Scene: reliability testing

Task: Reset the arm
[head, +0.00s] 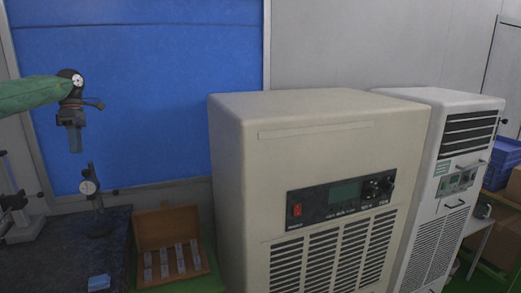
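My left arm, in a green sleeve, comes in from the left edge of the head view. Its gripper (75,151) hangs pointing down in front of the blue wall panel (150,90). It is above a dial gauge stand (90,188) and appears apart from it. Nothing shows clearly between its fingers, and their gap cannot be made out. My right gripper is not in view.
A beige machine (300,150) with a control panel (341,197) fills the middle. A white cabinet (466,150) stands to its right. An open wooden box (168,227) with several pale pieces sits beside the dark tabletop (60,262). Blue crates (503,158) are at far right.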

